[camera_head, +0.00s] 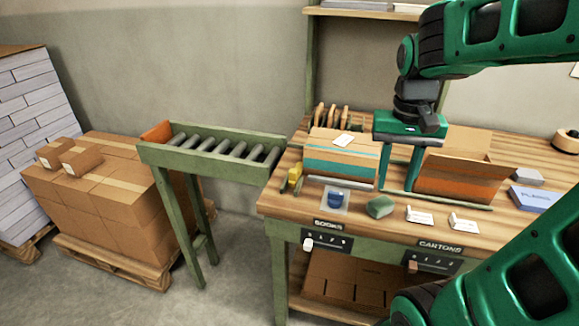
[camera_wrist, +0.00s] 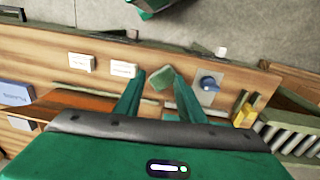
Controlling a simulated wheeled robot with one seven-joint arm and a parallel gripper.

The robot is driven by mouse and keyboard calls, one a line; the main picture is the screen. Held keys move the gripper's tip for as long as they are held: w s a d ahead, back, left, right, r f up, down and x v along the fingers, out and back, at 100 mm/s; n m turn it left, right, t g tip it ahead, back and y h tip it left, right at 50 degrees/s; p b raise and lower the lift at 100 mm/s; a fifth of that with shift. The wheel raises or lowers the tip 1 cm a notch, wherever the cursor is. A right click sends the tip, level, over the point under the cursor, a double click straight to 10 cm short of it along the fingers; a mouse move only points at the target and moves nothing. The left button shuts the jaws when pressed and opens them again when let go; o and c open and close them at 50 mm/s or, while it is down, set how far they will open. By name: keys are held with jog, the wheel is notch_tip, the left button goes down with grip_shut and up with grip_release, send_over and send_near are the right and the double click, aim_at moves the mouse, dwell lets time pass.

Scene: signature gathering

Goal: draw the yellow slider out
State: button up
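The yellow slider (camera_head: 293,174) is a small yellow block at the left end of the workbench, by the roller conveyor. It also shows at the right of the wrist view (camera_wrist: 245,115). In the wrist view the fingertips (camera_wrist: 160,80) stand on either side of a green block (camera_wrist: 161,77), which appears farther off, on the bench.
A teal-striped carton (camera_head: 340,160) and an orange-striped carton (camera_head: 462,178) flank my gripper. A blue item (camera_head: 335,199) on a pale sheet and white cards (camera_head: 419,215) lie along the front. The roller conveyor (camera_head: 215,155) adjoins the bench's left end.

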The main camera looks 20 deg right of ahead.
jog(key=w+a+r, duration=0.2)
jog(key=w+a, duration=0.3)
jog(key=w, duration=0.5)
send_near(293, 170)
jog(key=shift+y, duration=0.3)
jog(key=f, duration=0.8)
jog(key=shift+d+f, duration=0.25)
jog(key=shift+s, duration=0.1)
grip_shut()
